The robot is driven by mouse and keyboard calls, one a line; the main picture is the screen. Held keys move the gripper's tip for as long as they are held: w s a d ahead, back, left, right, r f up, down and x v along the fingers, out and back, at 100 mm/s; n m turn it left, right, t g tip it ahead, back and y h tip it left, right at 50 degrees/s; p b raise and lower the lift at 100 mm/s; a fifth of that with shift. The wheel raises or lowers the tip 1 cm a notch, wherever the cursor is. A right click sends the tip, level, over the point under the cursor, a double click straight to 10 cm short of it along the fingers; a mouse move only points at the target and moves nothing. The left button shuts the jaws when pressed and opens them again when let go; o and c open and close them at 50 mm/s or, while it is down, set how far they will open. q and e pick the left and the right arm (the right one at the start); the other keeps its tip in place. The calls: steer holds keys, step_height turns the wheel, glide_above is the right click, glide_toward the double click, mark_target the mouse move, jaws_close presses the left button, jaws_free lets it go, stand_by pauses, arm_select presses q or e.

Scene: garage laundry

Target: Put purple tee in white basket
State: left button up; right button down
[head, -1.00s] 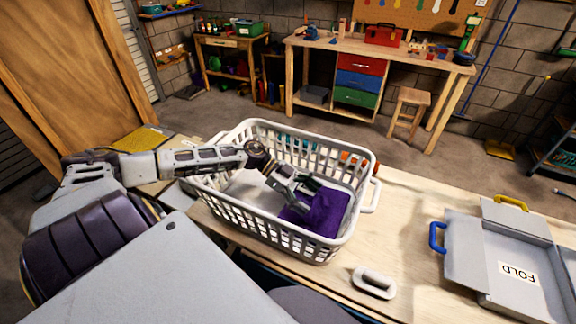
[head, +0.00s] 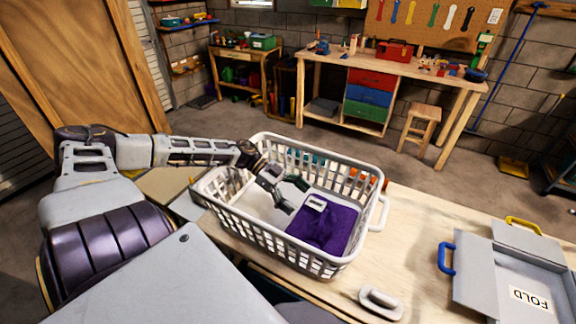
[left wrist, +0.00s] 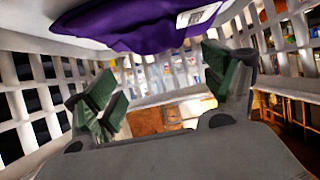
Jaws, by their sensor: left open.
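The purple tee (head: 328,228) lies folded on the floor of the white basket (head: 318,262), toward its right end, with a pale label patch on top. My left gripper (head: 296,194) is inside the basket, just left of the tee, open and apart from it. In the left wrist view, the open green fingers of my left gripper (left wrist: 165,95) have nothing between them, and the purple tee (left wrist: 150,25) shows beyond them at the top. My right gripper is not in view.
The basket stands on a light wooden table (head: 420,225). A grey folding board (head: 500,270) marked FOLD, with blue and yellow handles, lies at the right. A white handled object (head: 381,303) lies at the front edge. Table between basket and board is clear.

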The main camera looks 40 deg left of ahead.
arm_select(q)
steer(key=shift+p+v, duration=0.95)
steer(key=shift+v, duration=0.9)
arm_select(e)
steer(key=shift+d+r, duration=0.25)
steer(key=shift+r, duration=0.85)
